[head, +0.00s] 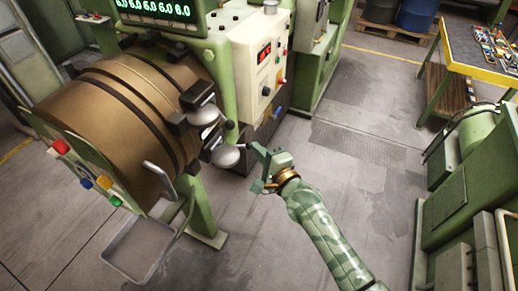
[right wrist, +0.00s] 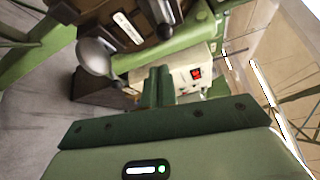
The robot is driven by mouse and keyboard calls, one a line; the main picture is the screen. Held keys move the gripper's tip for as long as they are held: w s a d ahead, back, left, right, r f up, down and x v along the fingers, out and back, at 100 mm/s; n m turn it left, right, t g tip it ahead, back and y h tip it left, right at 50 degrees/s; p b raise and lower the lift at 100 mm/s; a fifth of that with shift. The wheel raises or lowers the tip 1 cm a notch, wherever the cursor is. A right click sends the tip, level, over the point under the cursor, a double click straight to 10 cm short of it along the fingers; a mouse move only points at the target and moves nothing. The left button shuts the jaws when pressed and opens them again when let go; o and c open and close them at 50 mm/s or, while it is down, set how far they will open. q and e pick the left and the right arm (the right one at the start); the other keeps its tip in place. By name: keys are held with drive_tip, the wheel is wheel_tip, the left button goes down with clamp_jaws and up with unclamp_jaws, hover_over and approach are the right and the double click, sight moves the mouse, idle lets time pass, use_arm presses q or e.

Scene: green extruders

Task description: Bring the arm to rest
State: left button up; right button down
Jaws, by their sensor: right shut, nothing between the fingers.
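My right arm (head: 328,235) reaches in from the lower right in the head view, green with camouflage bands. Its gripper (head: 258,157) is shut and empty, just right of a round metal knob (head: 225,156) on the extruder. The shut fingers also show in the right wrist view (right wrist: 158,86), in front of the machine, with a metal knob (right wrist: 96,57) to their left. From these views I cannot tell whether the gripper touches the knob. My left gripper is not in view.
The extruder's brown barrel (head: 130,85) and a metal tray (head: 140,250) stand at left. A white control box (head: 256,60) with a red display is behind the gripper. A yellow-edged workbench (head: 470,60) and green machinery (head: 460,190) are at right. Open floor (head: 370,180) lies between.

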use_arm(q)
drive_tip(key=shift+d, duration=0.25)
use_arm(e)
drive_tip(key=shift+s+a, duration=0.1)
drive_tip(key=shift+a, duration=0.15)
drive_tip(key=shift+d, duration=0.1)
